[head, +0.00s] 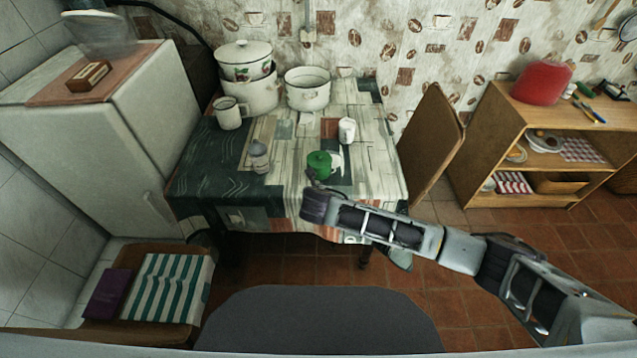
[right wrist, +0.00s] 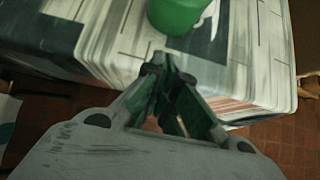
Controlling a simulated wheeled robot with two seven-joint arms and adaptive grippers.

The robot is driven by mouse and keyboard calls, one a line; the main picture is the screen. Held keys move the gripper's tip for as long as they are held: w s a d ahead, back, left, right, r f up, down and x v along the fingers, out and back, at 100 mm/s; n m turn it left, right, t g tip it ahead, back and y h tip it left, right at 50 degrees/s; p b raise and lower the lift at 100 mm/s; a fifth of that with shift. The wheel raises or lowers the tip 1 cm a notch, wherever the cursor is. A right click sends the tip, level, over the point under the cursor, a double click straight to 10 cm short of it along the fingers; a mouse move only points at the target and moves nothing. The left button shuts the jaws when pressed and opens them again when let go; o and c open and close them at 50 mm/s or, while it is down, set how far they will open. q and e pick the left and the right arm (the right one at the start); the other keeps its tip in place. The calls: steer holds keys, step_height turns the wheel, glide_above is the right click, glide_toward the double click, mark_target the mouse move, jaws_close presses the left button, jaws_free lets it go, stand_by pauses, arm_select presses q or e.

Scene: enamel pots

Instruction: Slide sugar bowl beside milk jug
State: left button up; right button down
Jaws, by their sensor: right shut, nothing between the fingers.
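The green lidded pot (head: 319,164), which I take as the sugar bowl, stands near the front edge of the table. A white small jug (head: 347,131), which I take as the milk jug, stands behind it and to the right. My right gripper (head: 312,178) is just in front of the green pot, at the table's front edge. In the right wrist view my right gripper (right wrist: 168,75) is shut and empty, and the green pot (right wrist: 174,15) is ahead of its fingertips with a gap between. My left gripper is not in view.
A grey-white lidded container (head: 259,157) stands left of the green pot. A white mug (head: 229,113), stacked enamel pots (head: 249,92) and an open white pot (head: 307,95) stand at the back left. The patterned tabletop (head: 375,180) is clear at the right.

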steer(key=w, duration=0.1)
steer(key=w+f, duration=0.1)
steer(key=w, duration=0.1)
steer(key=w+f, duration=0.1)
steer(key=w, duration=0.1)
steer(key=shift+f, duration=0.1)
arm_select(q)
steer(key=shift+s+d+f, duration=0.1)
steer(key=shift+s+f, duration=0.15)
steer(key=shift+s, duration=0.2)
arm_select(e)
steer(key=shift+w, duration=0.6)
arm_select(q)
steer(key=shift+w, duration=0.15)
